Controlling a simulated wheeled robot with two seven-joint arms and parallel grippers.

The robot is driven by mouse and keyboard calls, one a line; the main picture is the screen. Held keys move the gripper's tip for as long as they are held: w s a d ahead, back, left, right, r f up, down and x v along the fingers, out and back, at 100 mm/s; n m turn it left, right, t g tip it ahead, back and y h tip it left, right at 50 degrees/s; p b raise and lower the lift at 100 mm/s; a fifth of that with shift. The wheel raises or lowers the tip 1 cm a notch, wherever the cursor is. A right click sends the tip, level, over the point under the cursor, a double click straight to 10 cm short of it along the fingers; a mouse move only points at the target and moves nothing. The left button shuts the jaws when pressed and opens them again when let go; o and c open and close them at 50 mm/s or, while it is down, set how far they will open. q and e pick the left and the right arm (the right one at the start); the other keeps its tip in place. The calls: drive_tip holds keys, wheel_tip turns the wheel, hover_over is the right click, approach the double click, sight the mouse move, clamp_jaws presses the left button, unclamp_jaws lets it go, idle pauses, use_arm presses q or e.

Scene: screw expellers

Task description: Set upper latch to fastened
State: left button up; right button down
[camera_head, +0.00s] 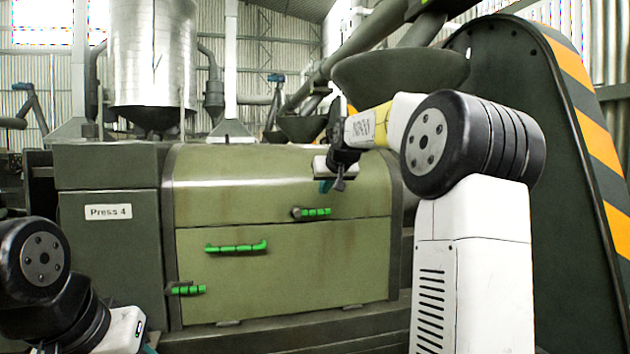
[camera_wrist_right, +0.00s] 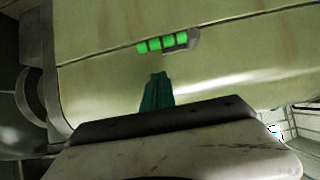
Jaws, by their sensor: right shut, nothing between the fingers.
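The upper latch (camera_head: 312,212) is a short green grip on a dark pivot at its left end. It lies about level on the olive press cover, just above the seam over the door (camera_head: 290,275). It also shows in the right wrist view (camera_wrist_right: 165,43). My right gripper (camera_head: 328,187) is above the latch and apart from it, its teal fingers (camera_wrist_right: 157,92) shut and empty, pointing toward the cover. My left gripper (camera_head: 149,348) shows only a sliver of teal at the bottom left edge; its jaws are hidden.
A green bar handle (camera_head: 236,247) is on the door, with a second green latch (camera_head: 188,290) at its lower left edge. A dark cabinet labelled Press 4 (camera_head: 108,240) stands left. A striped dark guard (camera_head: 570,120) rises at right. The space before the door is clear.

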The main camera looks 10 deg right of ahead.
sight(312, 212)
drive_tip(key=shift+w+f, duration=0.35)
drive_tip(key=shift+f, duration=0.5)
drive_tip(key=shift+w+f, duration=0.4)
drive_tip(key=shift+f, duration=0.4)
drive_tip(key=shift+w+f, duration=0.35)
drive_tip(key=shift+f, duration=0.5)
